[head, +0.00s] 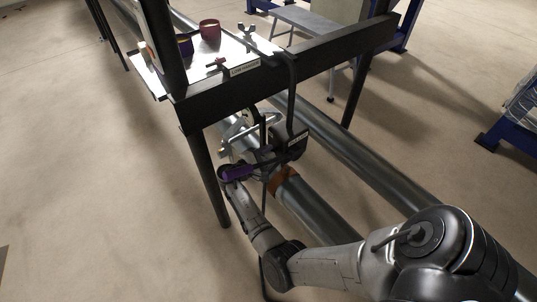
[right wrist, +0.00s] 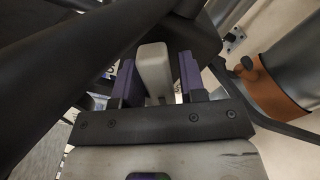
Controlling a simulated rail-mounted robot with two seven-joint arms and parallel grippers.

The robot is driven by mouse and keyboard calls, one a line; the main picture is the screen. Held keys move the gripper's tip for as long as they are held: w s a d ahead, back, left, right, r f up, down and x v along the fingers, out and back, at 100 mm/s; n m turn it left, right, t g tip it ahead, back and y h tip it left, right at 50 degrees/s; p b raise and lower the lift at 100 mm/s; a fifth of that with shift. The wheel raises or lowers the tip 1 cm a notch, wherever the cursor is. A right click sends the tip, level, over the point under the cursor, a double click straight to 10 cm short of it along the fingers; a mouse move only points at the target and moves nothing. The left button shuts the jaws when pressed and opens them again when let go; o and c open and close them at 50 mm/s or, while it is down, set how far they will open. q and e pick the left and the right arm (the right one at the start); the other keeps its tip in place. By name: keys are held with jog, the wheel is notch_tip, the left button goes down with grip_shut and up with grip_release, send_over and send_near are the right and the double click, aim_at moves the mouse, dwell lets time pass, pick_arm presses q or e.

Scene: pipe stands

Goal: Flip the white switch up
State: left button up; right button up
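The white switch (right wrist: 154,68) shows in the right wrist view as a pale, blocky lever on a dark body. It stands between the two purple fingers of my right gripper (right wrist: 158,80). A narrow gap shows between it and the right finger; contact on the left side is unclear. In the head view my right gripper (head: 238,172) is low beside the pipe, under the dark frame. The switch cannot be made out there, as the gripper and dark fittings hide it. My left gripper is not in view.
A dark frame (head: 285,62) crosses above the gripper, with a leg (head: 208,180) close on its left. A bent dark bar (head: 291,95) hangs nearby. A pipe with a rusty orange band (head: 283,180) runs beside it. Red and purple cups (head: 209,30) stand on the white shelf.

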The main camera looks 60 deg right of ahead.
grip_shut()
jog(key=shift+m, duration=0.3)
jog(key=m+b, duration=0.2)
jog(key=shift+f+m, duration=0.1)
jog(key=shift+m, duration=0.3)
jog(key=m+b, duration=0.2)
jog(key=m, duration=0.2)
jog(key=shift+m+b, duration=0.3)
jog(key=shift+b, duration=0.05)
jog(key=m+b, duration=0.3)
jog(key=m, duration=0.2)
jog(key=shift+b, duration=0.3)
jog(key=shift+m, duration=0.5)
jog(key=shift+r, duration=0.2)
